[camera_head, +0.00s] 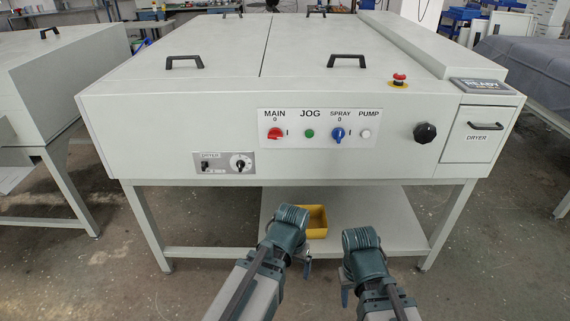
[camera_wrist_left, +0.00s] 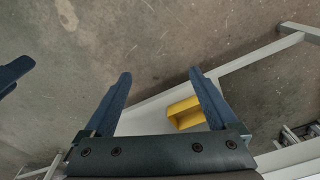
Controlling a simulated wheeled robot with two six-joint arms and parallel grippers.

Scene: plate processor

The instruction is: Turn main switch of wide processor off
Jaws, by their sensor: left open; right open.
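The wide processor (camera_head: 210,95) stands ahead, with a white control panel on its front. The red main switch (camera_head: 274,133) sits at the panel's left, under the word MAIN, with a 0 above it and a mark at its right; its handle looks turned sideways toward that mark. My left gripper (camera_head: 306,262) is below and in front of the machine, well short of the switch. In the left wrist view its two fingers (camera_wrist_left: 160,88) are spread with nothing between them. My right gripper (camera_head: 346,292) is beside it to the right, low, touching nothing visible.
The green jog button (camera_head: 309,134), blue spray switch (camera_head: 338,134) and white pump button (camera_head: 366,134) share the panel. A black knob (camera_head: 425,132) and red emergency stop (camera_head: 399,79) are to the right. A yellow bin (camera_head: 317,222) rests on the lower shelf (camera_head: 385,236). Space before the panel is clear.

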